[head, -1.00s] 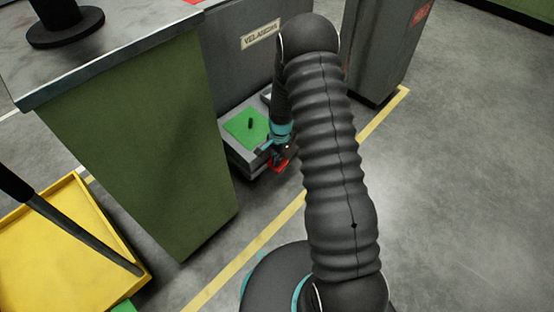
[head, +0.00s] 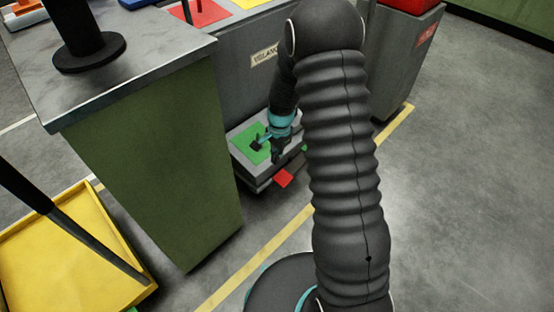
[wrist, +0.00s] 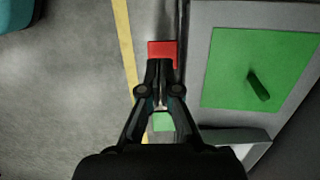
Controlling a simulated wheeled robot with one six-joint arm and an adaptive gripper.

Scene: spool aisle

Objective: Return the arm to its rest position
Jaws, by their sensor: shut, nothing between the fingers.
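My gripper (head: 273,152) hangs low beside a low grey platform (head: 265,176) in the head view, with my dark ribbed arm reaching down to it. In the wrist view my gripper (wrist: 160,66) has its fingertips together, with nothing held between them. A flat red piece (wrist: 161,48) lies just past the fingertips, and it also shows in the head view (head: 284,179). Whether the fingertips touch it I cannot tell. A green square (wrist: 230,65) with a dark peg (wrist: 259,86) lies on the platform, to the right of the fingers.
A green cabinet (head: 160,170) with a grey top stands left of my arm. A yellow tray (head: 60,255) is at lower left. A grey bin (head: 405,60) stands at upper right. Yellow lines (head: 250,262) mark the floor. Open grey floor (head: 470,190) lies to the right.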

